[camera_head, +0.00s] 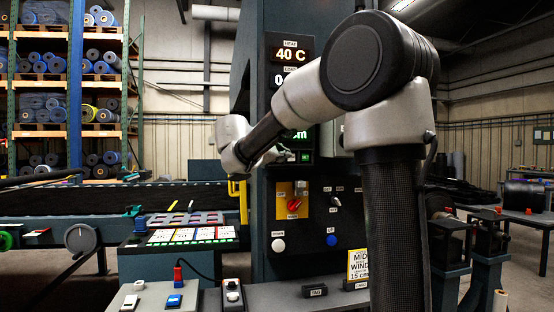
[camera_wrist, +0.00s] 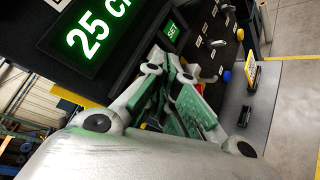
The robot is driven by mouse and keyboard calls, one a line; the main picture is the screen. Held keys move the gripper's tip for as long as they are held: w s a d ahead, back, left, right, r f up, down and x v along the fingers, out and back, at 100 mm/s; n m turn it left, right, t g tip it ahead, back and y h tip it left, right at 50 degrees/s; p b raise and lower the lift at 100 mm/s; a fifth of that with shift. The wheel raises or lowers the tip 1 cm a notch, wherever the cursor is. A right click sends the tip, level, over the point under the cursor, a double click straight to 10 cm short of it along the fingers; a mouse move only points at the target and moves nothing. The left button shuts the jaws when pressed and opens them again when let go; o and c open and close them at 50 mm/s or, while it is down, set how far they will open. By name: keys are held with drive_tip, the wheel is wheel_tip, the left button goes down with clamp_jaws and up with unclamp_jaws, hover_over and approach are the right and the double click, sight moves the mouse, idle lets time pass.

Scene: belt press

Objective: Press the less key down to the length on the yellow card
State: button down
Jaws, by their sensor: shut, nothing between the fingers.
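A yellow-edged card (camera_head: 358,265) stands on the ledge below the panel. It reads "MID WIND" and "15 cm", partly hidden by my arm. It also shows edge-on in the wrist view (camera_wrist: 252,76). The green length display reads "25 c", cut off, in the wrist view (camera_wrist: 92,36); in the head view only an "m" (camera_head: 300,135) shows past my arm. My gripper (camera_wrist: 178,72) is shut and empty, its green-padded fingers in front of the panel beside the display. I cannot make out the less key.
A small green "SET" window (camera_wrist: 172,32) is beside the display. The panel below has a red rotary switch (camera_head: 294,205) on a yellow plate, a white button (camera_head: 279,245) and a blue button (camera_head: 331,240). A yellow handle (camera_head: 243,200) stands left of the panel.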

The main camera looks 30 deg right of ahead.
drive_tip(key=shift+w, duration=0.15)
drive_tip(key=shift+w+d, duration=0.1)
drive_tip(key=shift+w, duration=0.15)
drive_tip(key=shift+w+d, duration=0.1)
drive_tip(key=shift+w, duration=0.3)
idle(0.9)
drive_tip(key=shift+s, duration=0.1)
drive_tip(key=shift+s+a, duration=0.2)
drive_tip(key=shift+s, duration=0.5)
drive_tip(key=shift+s, duration=0.1)
drive_tip(key=s, duration=0.2)
drive_tip(key=s+a, duration=0.1)
drive_tip(key=s, duration=0.1)
drive_tip(key=shift+s+a, duration=0.2)
drive_tip(key=shift+s, duration=0.15)
idle(0.7)
